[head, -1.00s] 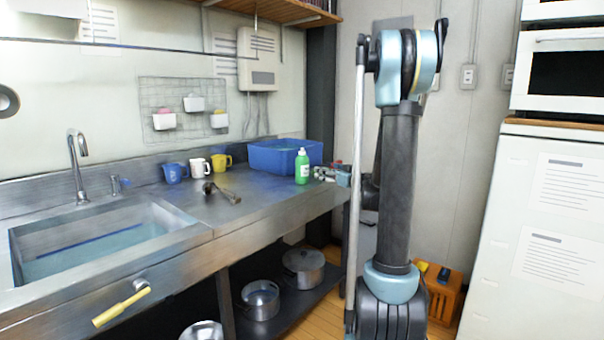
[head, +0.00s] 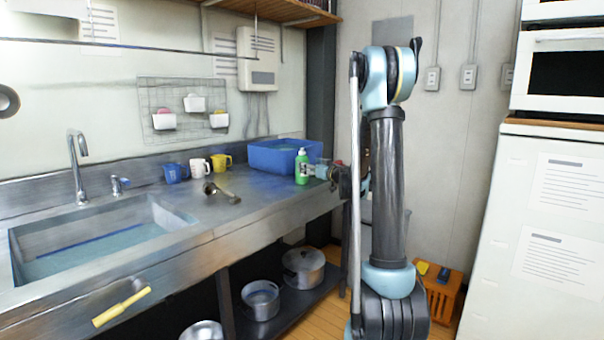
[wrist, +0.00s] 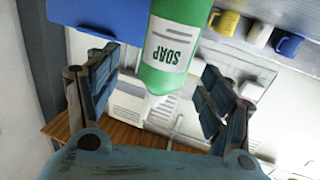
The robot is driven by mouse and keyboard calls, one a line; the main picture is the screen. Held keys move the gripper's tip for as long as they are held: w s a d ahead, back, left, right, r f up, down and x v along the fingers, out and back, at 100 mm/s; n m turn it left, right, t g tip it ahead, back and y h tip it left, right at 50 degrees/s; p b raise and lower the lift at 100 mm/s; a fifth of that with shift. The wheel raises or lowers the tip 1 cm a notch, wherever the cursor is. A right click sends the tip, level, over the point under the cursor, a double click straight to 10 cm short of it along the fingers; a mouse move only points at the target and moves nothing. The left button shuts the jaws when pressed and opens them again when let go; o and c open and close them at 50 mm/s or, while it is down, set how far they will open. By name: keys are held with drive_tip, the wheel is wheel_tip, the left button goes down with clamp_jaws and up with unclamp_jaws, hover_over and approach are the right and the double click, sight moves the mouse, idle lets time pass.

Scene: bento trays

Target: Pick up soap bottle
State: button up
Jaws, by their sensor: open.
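The soap bottle (head: 301,167) is green with a white cap and stands upright on the steel counter (head: 262,207), in front of the blue tub (head: 314,151). In the wrist view the bottle (wrist: 174,48) appears upside down, its SOAP label showing and its cap toward the bottom. My gripper (wrist: 155,78) is open, one finger on each side of the bottle in that view, with a gap visible on both sides. In the head view my gripper (head: 318,171) is at the bottle's right side; the fingertips are small and partly hidden there.
Blue, white and yellow mugs (head: 199,168) stand along the wall left of the bottle. A ladle-like utensil (head: 222,192) lies on the counter nearer the sink (head: 170,214). The blue tub is close behind the bottle. The counter left of the bottle has free room.

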drive_tip(key=x, duration=0.5)
drive_tip(key=shift+s+a+f, duration=0.15)
drive_tip(key=shift+a+f, duration=0.05)
drive_tip(key=shift+a, duration=0.05)
drive_tip(key=c, duration=1.4)
drive_tip(key=shift+r, duration=0.1)
